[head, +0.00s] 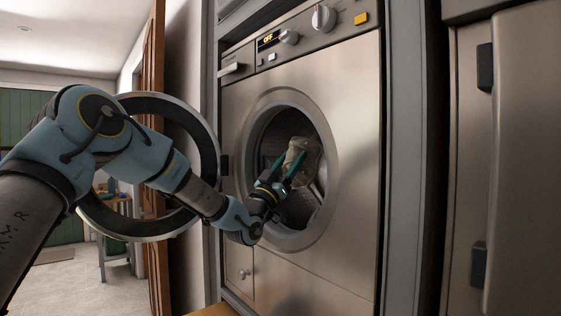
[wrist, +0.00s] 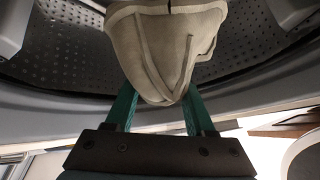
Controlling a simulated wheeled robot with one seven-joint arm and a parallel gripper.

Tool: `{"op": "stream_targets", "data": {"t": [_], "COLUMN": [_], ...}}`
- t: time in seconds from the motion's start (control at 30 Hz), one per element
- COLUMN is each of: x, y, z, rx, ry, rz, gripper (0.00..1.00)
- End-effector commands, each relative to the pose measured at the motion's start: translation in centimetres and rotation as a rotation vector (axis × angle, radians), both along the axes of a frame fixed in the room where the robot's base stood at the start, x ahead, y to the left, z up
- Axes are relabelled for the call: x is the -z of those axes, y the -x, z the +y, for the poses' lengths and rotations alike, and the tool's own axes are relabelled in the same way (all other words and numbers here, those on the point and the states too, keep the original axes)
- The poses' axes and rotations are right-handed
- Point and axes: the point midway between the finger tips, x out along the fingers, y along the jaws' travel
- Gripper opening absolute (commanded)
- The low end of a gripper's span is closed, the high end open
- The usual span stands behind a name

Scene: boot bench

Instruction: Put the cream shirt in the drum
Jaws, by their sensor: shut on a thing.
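The cream shirt (head: 301,160) is a bunched beige cloth at the mouth of the drum. My gripper (head: 287,170) is shut on it, with a teal finger on either side. In the wrist view the shirt (wrist: 167,45) hangs between the fingers of my gripper (wrist: 160,103), with the perforated drum wall (wrist: 60,55) behind it. The drum (head: 268,148) of the steel washing machine is open and dark inside. The shirt's far side is hidden, and I cannot tell exactly how deep it is.
The round door (head: 206,130) stands swung open to the left, behind my arm. The machine's front (head: 345,200) surrounds the opening, and its panel display (head: 268,39) reads OFF. A steel cabinet (head: 525,160) stands at the right. Open floor (head: 75,285) lies at the left.

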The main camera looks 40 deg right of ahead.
Motion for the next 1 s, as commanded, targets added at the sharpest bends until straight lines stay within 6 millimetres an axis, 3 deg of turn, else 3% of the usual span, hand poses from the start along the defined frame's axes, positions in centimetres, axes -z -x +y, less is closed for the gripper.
{"op": "stream_targets", "data": {"t": [0.43, 0.93, 0.97, 1.0], "x": [1.9, 1.9, 1.9, 1.9], "y": [0.3, 0.4, 0.3, 0.3], "z": [-5.1, -6.0, -6.0, -6.0], "rx": [0.000, 0.000, 0.000, 0.000], "ry": [0.002, 0.001, 0.001, 0.001], "rz": [0.000, 0.000, 0.000, 0.000], "gripper": [0.00, 0.00, 0.57, 0.61]}}
